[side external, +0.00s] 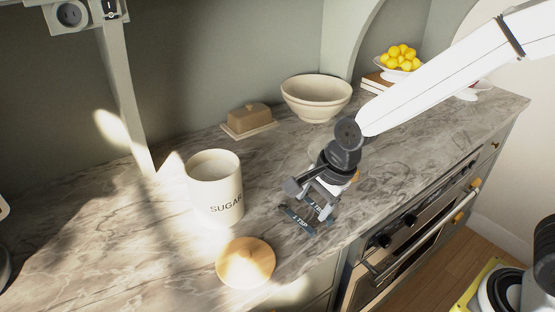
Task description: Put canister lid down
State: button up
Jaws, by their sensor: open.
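The canister (215,190) is cream-coloured with the word SUGAR on it and stands upright on the marble counter. Its top is open and uncovered. The lid (246,263) is round, tan and wood-like with a small knob on top. It lies on the counter in front of the canister, near the front edge, knob up. My gripper (309,220) is open and empty. It is to the right of the canister and up and right of the lid, apart from both, low over the counter.
A butter dish (248,120) and a cream bowl (316,97) stand at the back. A plate of yellow fruit (399,62) is at the far right. An oven (420,232) is below the counter's front edge. The marble counter (90,245) is clear at the left.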

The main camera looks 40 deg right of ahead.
jog(key=s+d+f+n+h, duration=0.2)
jog(key=s+d+n, duration=0.6)
jog(key=d+n, duration=0.5)
jog(key=f+n, duration=0.1)
jog(key=n, duration=0.2)
